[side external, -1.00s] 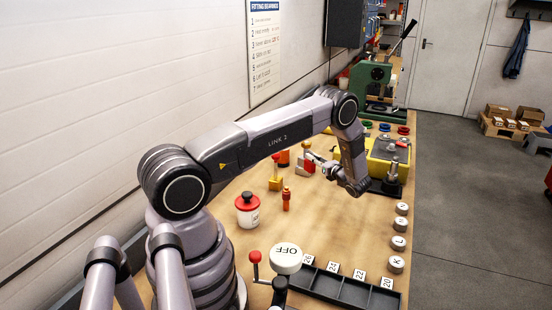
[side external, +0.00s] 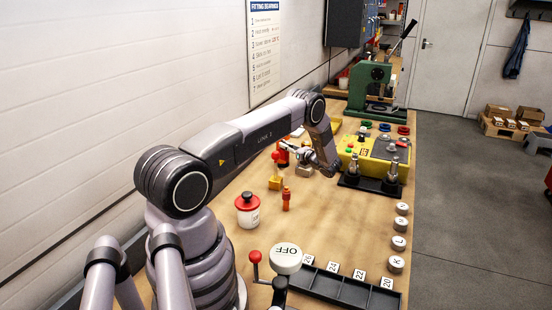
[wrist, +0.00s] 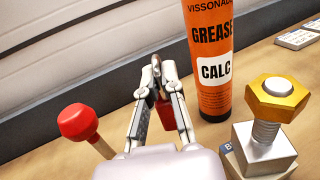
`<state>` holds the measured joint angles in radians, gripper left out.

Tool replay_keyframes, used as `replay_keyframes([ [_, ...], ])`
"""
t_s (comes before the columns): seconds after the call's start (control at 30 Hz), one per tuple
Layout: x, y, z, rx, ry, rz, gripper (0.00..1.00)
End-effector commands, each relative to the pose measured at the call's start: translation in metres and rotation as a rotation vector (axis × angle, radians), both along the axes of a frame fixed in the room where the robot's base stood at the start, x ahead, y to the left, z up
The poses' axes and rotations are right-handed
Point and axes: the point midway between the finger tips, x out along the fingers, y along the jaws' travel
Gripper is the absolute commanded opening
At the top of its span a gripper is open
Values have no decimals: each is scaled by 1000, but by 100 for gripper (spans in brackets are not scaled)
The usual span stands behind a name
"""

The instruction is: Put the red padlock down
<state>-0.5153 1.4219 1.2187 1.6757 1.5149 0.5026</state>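My gripper (wrist: 156,72) shows in the wrist view with its fingertips close together. The red padlock (wrist: 168,117) is partly hidden behind the fingers; its red body hangs just below the tips, and its shackle is mostly hidden between them. In the side external view my gripper (side external: 288,148) is over the far left part of the bench, beside the orange grease tube. The small gap between padlock and bench cannot be judged well.
An orange grease tube (wrist: 210,60) stands close on the right. A bolt with a gold nut (wrist: 275,100) stands nearer right. A red-headed mallet (wrist: 80,121) is at left. A yellow button box (side external: 372,152) is to the right on the bench (side external: 335,220).

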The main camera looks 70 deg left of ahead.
Motion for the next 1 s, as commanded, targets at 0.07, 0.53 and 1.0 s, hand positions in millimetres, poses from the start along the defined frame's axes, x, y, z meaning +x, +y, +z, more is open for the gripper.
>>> replay_keyframes([
  [0.07, -16, 15, 0, -1, 1, 4, 0],
  [0.53, -47, 47, -30, 0, -1, -1, 0],
  [1.0, -52, 53, -70, 2, -1, -2, 0],
])
